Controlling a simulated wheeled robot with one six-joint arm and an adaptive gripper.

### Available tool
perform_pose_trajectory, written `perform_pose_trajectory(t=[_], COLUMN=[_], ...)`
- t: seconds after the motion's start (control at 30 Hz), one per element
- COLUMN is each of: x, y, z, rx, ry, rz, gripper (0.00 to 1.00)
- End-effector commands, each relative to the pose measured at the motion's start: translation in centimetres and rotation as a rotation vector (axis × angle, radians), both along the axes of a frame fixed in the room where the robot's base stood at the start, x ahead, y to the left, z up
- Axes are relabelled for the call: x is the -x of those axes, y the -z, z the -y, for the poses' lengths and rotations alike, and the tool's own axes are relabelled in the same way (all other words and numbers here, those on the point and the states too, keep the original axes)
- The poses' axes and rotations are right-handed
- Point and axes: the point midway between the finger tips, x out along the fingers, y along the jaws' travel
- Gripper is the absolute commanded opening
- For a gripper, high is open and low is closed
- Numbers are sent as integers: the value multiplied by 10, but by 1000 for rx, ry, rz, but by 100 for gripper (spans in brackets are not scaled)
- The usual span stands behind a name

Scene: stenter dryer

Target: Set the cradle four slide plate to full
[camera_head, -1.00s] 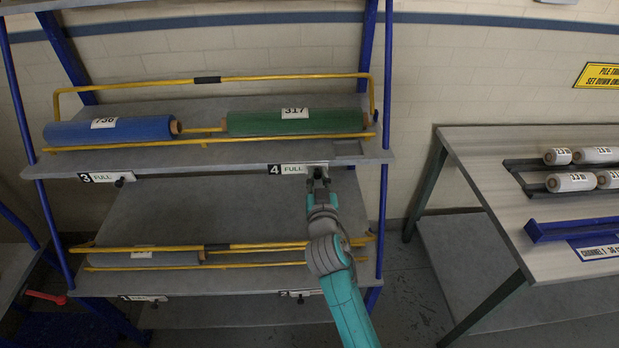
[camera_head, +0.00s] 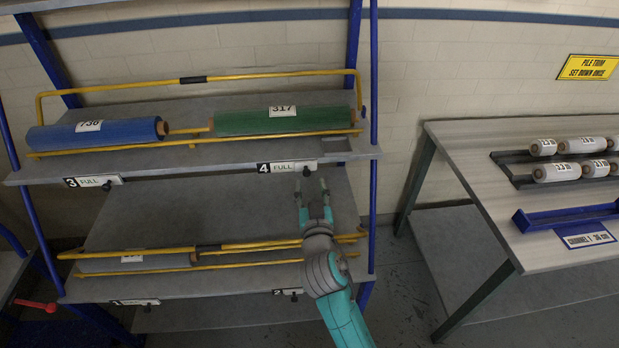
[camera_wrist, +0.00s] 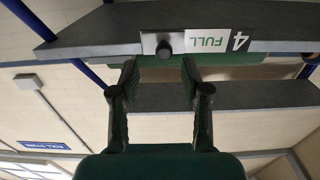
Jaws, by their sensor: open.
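The cradle four slide plate (camera_head: 287,166) sits on the front edge of the upper shelf, with a black number 4 and the word FULL showing. Its dark knob (camera_head: 306,172) is at the plate's right end. In the wrist view the plate (camera_wrist: 208,41) appears upside down, with the round knob (camera_wrist: 164,47) beside the word FULL. My gripper (camera_head: 314,186) is open and empty, just below and in front of the knob, apart from it. In the wrist view the two fingers (camera_wrist: 160,75) are spread with the knob beyond and between their tips.
Cradle three's plate (camera_head: 93,181) is further left on the same edge. A green roll (camera_head: 255,122) and a blue roll (camera_head: 92,134) lie above behind a yellow rail. The lower shelf has another rail (camera_head: 215,256). A table (camera_head: 470,150) with white rolls stands right.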

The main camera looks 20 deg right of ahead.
Motion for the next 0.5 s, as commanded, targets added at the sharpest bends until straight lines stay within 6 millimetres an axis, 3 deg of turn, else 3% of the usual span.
perform_pose_trajectory(t=[0.2, 0.5], x=[40, 67], y=[1, 0], z=[-13, -21], rx=[2, 1], ry=[-1, 1], rz=[-2, 0], gripper=[47, 47])
